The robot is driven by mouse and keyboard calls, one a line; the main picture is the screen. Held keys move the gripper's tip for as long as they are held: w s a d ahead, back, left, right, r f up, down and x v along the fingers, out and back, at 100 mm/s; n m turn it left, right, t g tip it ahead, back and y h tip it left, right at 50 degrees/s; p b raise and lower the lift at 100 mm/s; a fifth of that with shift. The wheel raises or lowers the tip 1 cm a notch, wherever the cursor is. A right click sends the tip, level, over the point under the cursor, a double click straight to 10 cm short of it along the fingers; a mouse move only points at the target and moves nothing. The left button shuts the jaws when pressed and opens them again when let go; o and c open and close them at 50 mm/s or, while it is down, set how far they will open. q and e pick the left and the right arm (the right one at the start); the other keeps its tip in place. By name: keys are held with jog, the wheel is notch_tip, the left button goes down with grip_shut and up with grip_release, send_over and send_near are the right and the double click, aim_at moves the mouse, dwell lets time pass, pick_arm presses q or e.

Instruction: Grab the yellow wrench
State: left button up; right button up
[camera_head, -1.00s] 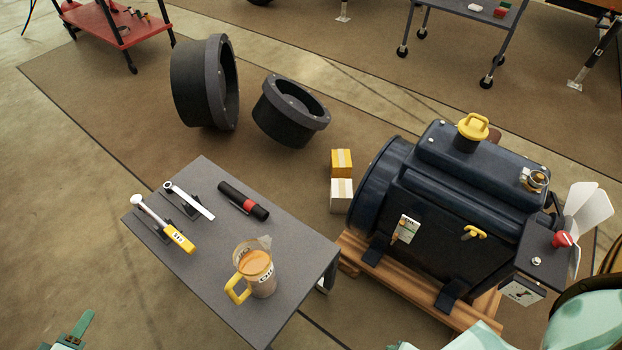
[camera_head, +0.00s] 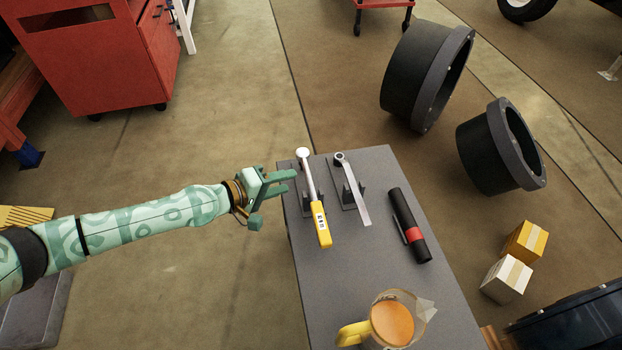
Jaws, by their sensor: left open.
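The yellow wrench (camera_head: 321,224) rests on a stand on the grey table (camera_head: 345,277), near its left edge. It has a yellow grip towards me and a silver shaft with a round head at the far end. My left gripper (camera_head: 276,197) is open and empty, just left of the wrench near the table's left edge. Its fingers point right towards the wrench, with a gap between them and it. My right gripper is not in view.
A silver wrench (camera_head: 355,192) on its own stand and a black flashlight (camera_head: 410,225) with a red band lie right of the yellow wrench. An orange-filled jug (camera_head: 390,322) stands at the near end. Boxes (camera_head: 525,241) and black rings (camera_head: 428,75) are on the floor at right.

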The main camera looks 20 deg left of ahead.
aim_at(308, 174)
pick_arm(q)
jog(key=x, duration=0.3)
jog(key=shift+f, duration=0.1)
jog(key=b+x, duration=0.1)
jog(key=x, duration=0.3)
jog(key=shift+w+d+f, duration=0.2)
jog(key=shift+d, duration=0.05)
jog(key=shift+w, duration=0.1)
jog(key=shift+r, duration=0.1)
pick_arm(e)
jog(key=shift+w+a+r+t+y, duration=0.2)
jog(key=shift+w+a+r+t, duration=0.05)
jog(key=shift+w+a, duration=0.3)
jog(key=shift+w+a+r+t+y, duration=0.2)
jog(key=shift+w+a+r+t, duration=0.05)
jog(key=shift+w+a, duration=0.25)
pick_arm(q)
grip_shut()
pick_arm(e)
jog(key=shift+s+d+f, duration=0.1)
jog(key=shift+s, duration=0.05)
